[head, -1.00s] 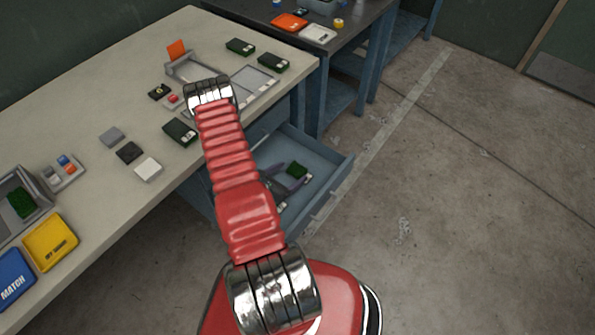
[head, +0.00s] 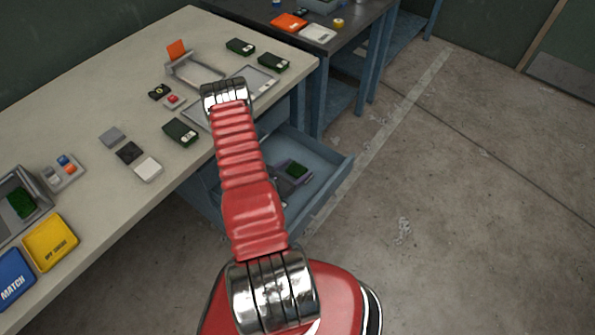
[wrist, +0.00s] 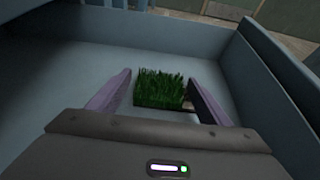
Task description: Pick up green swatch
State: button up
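The green swatch (wrist: 160,88) is a square patch of grass-like turf lying on the floor of an open blue-grey drawer. It also shows in the head view (head: 297,170), partly hidden by my gripper. My gripper (wrist: 160,82) is open and empty, with its two purple fingers on either side of the swatch in the wrist view. The swatch lies between and slightly beyond the fingers. I cannot tell whether either finger touches it. In the head view my gripper (head: 288,182) is low in the drawer, partly behind my arm.
The drawer walls (wrist: 270,70) rise around my gripper. The pale worktop (head: 90,110) beside it holds dark swatch boxes, small tiles, a grey tray (head: 12,195) with a green piece, a yellow bin (head: 50,242) and a blue MATCH bin (head: 12,278). The floor to the right is clear.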

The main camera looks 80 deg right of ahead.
aim_at(295, 169)
jog(key=c, duration=0.9)
jog(key=shift+r, duration=0.1)
jog(key=shift+r, duration=4.9)
